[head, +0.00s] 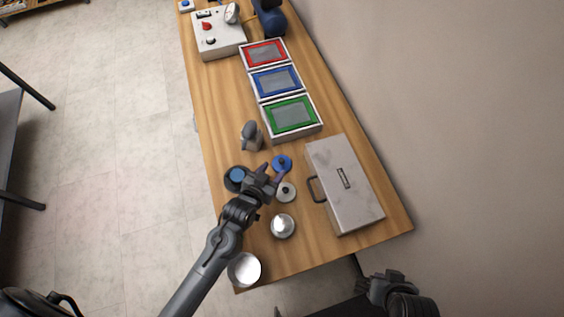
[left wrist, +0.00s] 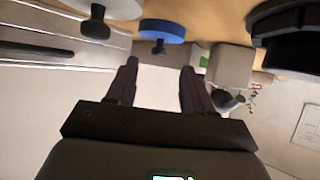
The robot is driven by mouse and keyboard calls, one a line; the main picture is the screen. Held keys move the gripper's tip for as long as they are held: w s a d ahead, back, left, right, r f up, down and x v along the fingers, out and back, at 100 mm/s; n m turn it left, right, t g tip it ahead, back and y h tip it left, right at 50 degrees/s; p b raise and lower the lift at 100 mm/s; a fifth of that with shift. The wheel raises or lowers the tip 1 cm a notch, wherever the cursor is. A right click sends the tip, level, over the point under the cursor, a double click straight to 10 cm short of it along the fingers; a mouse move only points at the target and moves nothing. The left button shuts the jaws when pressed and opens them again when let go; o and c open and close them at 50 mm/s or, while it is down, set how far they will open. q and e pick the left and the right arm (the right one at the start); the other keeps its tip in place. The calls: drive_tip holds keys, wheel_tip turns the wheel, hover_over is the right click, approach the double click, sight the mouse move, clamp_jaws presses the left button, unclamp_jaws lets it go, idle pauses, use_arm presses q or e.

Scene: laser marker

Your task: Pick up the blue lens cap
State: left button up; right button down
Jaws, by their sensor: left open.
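The blue lens cap (head: 284,160) is a flat blue disc with a dark knob, lying on the wooden table in the head view. In the left wrist view the blue cap (left wrist: 162,28) is at the top, its knob pointing toward the gap between the fingers. My left gripper (head: 271,173) is just beside the cap in the head view. In the left wrist view the left gripper (left wrist: 159,68) is open and empty, the cap beyond its fingertips. My right gripper (head: 385,283) is at the bottom right, off the table; its jaws are unclear.
A white knobbed cap (head: 287,195) lies close to the blue one, with a silver one (head: 283,227) nearer. A dark round piece with a blue face (head: 236,175) is left of the gripper. A grey handled case (head: 345,190) stands right; framed trays (head: 316,127) stand behind.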

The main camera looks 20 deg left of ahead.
sight(281, 162)
use_arm(q)
drive_tip(key=shift+x, duration=2.55)
drive_tip(key=shift+d, duration=0.15)
clamp_jaws()
